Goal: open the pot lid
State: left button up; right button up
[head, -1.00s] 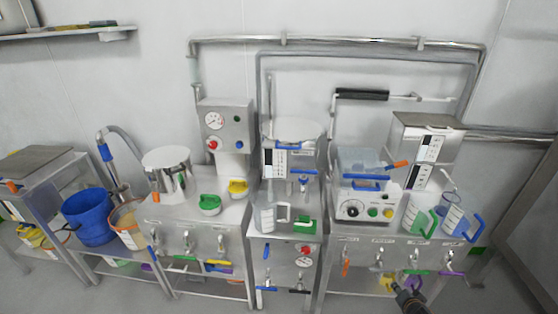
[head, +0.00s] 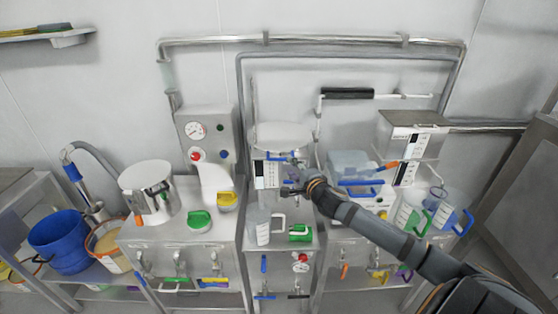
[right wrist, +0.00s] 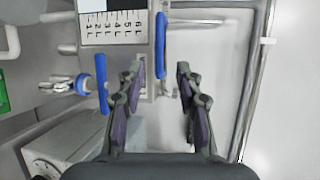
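The pot (head: 270,172) in the middle station has a wide pale round lid (head: 283,135) that looks closed. A blue bar handle (head: 280,159) sits at its front just below the lid. My right gripper (head: 288,190) is in front of this pot, below the lid. In the right wrist view my right gripper (right wrist: 161,72) is open and empty. The blue bar handle (right wrist: 160,45) lies ahead between its fingertips, closer to the left finger. I cannot tell whether they touch. The pot's volume scale (right wrist: 112,25) shows at upper left. My left gripper is not in view.
A steel pot (head: 150,192) stands on the left cabinet. A clear jug (head: 261,226) and a green-handled item (head: 300,232) are below my right gripper. A clear-lidded machine (head: 352,168) is at the right. Pipes (head: 310,39) run along the wall behind.

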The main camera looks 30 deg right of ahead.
aim_at(282, 160)
jog(key=p+x, duration=0.1)
jog(key=x, duration=0.6)
jog(key=shift+w, duration=0.35)
jog(key=shift+w+f, duration=0.2)
jog(key=shift+w, duration=0.4)
grip_shut()
